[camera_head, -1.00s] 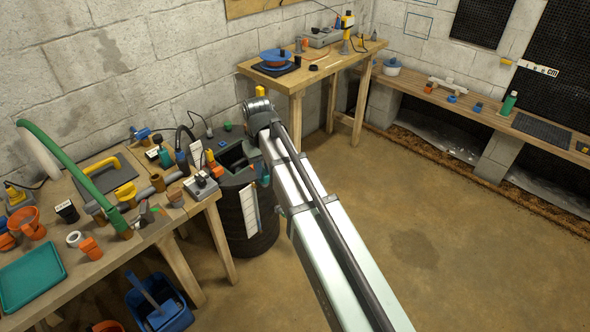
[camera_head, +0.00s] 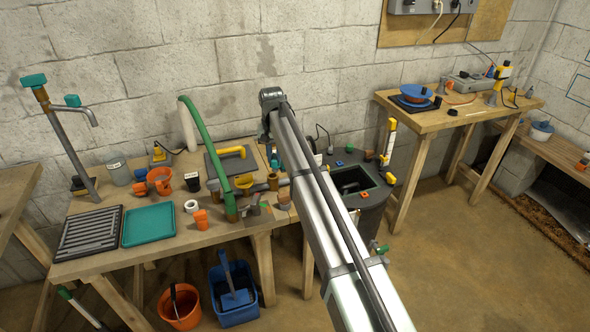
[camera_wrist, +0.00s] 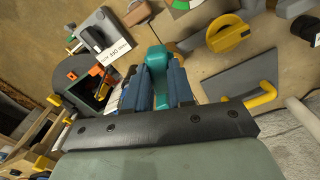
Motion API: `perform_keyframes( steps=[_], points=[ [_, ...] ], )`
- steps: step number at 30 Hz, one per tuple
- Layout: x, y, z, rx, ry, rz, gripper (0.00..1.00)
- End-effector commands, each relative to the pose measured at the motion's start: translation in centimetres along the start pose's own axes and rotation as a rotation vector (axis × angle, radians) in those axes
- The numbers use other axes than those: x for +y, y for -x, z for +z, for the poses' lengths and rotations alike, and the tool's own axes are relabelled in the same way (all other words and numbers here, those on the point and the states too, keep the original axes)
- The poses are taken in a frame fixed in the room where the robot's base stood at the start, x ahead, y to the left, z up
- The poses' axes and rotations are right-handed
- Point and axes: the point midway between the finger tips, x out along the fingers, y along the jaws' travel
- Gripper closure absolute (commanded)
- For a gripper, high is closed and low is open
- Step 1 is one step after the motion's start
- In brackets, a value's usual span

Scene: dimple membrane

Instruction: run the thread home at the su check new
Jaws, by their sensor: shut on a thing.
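My gripper (camera_wrist: 158,88) shows in the wrist view, with its blue-grey fingers shut on a teal piece (camera_wrist: 157,62). A grey block (camera_wrist: 102,22) with a black knob and a white label lies beyond the fingers, up and left. No thread engagement is visible.
A dark barrel (camera_head: 371,212) with an open top stands right of the workbench (camera_head: 180,238). A teal tray (camera_head: 149,224), a green hose (camera_head: 205,150) and several fittings crowd the bench. An orange bucket (camera_head: 180,308) and a blue bucket (camera_head: 236,312) stand below.

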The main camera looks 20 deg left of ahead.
Motion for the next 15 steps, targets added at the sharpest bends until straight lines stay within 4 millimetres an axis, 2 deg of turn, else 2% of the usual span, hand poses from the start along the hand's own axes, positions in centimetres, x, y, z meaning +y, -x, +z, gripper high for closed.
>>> perform_keyframes(
  steps=[1,6,15],
  points=[
    [-0.5,0.2,-1.7,0.0,-0.063,0.0,1.0],
    [-1.3,0.6,-4.3,0.001,-0.306,0.0,1.0],
    [-1.7,0.8,-5.5,0.001,-0.74,-0.001,1.0]
  ],
)
